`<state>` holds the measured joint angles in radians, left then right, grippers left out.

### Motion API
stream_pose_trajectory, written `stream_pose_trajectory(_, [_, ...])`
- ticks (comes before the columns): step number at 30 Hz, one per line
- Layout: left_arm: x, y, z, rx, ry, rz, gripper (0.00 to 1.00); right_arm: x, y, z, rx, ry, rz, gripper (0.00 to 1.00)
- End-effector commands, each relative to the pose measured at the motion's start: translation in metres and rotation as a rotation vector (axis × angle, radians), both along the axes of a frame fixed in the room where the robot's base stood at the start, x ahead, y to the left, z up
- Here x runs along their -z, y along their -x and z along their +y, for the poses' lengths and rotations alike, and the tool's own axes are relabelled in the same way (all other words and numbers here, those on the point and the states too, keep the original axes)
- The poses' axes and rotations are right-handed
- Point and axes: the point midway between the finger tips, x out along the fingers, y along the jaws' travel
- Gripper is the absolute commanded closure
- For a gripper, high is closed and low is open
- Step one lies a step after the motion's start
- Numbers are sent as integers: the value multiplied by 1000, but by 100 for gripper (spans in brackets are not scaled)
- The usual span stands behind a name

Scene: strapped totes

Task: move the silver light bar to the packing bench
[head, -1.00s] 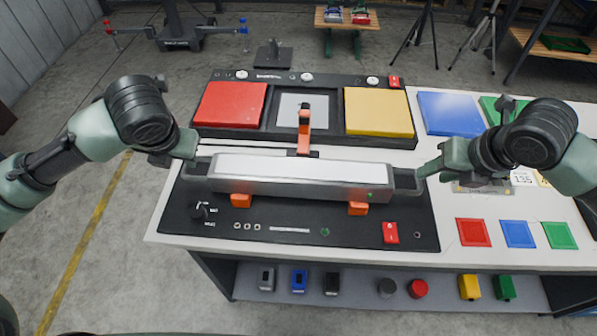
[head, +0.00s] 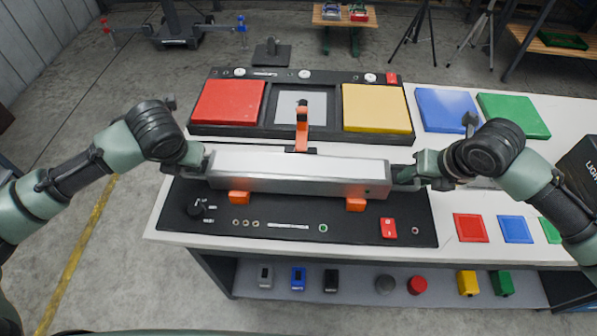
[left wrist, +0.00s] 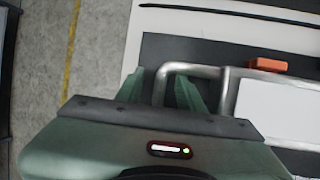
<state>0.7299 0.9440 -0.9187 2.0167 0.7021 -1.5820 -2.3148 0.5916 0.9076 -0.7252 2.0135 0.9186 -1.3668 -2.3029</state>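The silver light bar (head: 300,172), a long box with a pale top and a handle at each end, lies across the black panel (head: 280,235) on the white bench. My left gripper (head: 203,160) is at its left handle. In the left wrist view, the left handle (left wrist: 190,68) shows between my left fingers (left wrist: 160,92), which are spread with gaps beside it. My right gripper (head: 404,174) is at the right handle, which its fingers mostly hide; its opening is unclear. I cannot tell which surface is the packing bench.
An orange clamp (head: 302,127) stands upright behind the bar. Orange blocks (head: 238,197) sit at its front edge. Red (head: 228,101) and yellow (head: 377,107) pads lie behind it. A dark box (head: 580,175) is at the far right. A small wooden table (head: 345,23) stands behind.

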Motion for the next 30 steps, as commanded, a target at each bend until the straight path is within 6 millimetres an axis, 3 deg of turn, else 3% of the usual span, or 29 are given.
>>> stream_pose_trajectory(2, [0,0,0,0,0,0,68,0,0,0,0,0,0,68])
stream_pose_trajectory(5, [0,0,0,0,1,0,95,0,0,0,0,0,0,95])
stream_pose_trajectory(6, [0,0,0,0,0,0,100,0,0,0,0,0,0,100])
stream_pose_trajectory(30, [0,0,0,-3,1,-1,100,-1,0,0,0,0,0,100])
